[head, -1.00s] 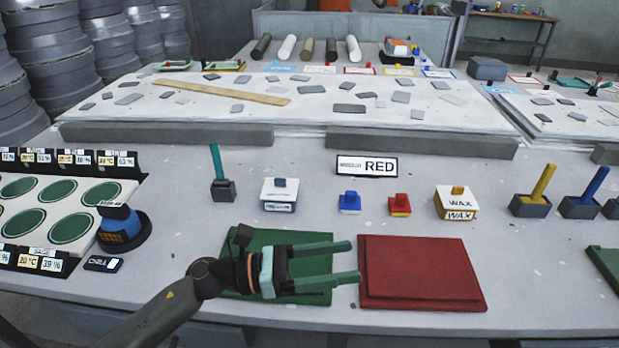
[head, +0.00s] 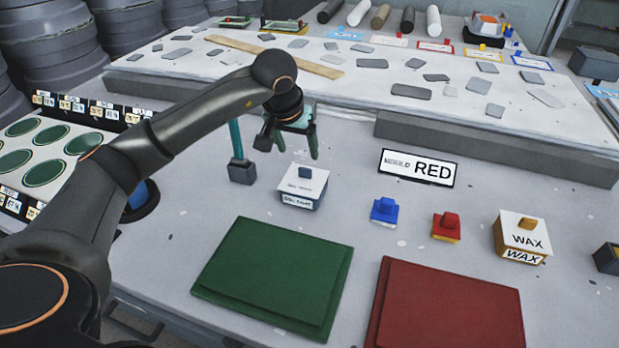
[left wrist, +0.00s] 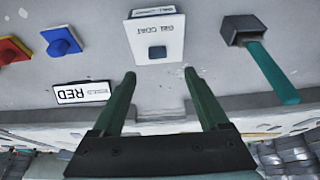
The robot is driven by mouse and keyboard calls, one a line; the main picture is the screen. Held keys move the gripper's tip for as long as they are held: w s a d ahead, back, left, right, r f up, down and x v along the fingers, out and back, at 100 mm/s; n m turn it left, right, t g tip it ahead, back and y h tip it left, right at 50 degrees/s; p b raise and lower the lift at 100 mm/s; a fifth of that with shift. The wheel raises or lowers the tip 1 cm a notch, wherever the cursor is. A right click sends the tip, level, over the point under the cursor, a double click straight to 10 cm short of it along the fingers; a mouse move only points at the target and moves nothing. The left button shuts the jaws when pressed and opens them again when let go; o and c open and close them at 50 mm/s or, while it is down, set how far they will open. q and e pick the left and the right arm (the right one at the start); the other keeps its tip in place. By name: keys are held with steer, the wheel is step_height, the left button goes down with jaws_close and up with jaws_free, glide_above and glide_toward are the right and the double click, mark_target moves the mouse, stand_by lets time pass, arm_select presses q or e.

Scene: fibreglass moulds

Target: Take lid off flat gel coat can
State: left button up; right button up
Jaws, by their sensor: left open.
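The flat gel coat can (head: 302,198) is a low box with a white lid (head: 296,179), a small dark blue knob (head: 305,172) and a label on its front. It stands on the table, and the lid sits on it. In the left wrist view the gel coat can (left wrist: 152,22) is upside down at top centre, its knob (left wrist: 157,52) just beyond the fingers. My left gripper (head: 298,150) is open and empty, its green fingers pointing down behind and above the can, apart from it. In the left wrist view the gripper (left wrist: 159,75) has clear space between its fingertips. My right gripper is not in view.
A teal-handled tool in a grey block (head: 242,172) stands close left of the can. Blue (head: 384,210) and red (head: 446,227) knobbed blocks and a wax box (head: 521,238) stand to the right. Green (head: 272,275) and red (head: 448,305) plates lie in front.

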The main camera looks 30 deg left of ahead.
mark_target(305, 169)
arm_select(q)
steer(key=x, duration=0.9)
steer(key=shift+d+f, duration=0.2)
steer(key=shift+d, duration=0.05)
steer(key=shift+c, duration=0.3)
jaws_close()
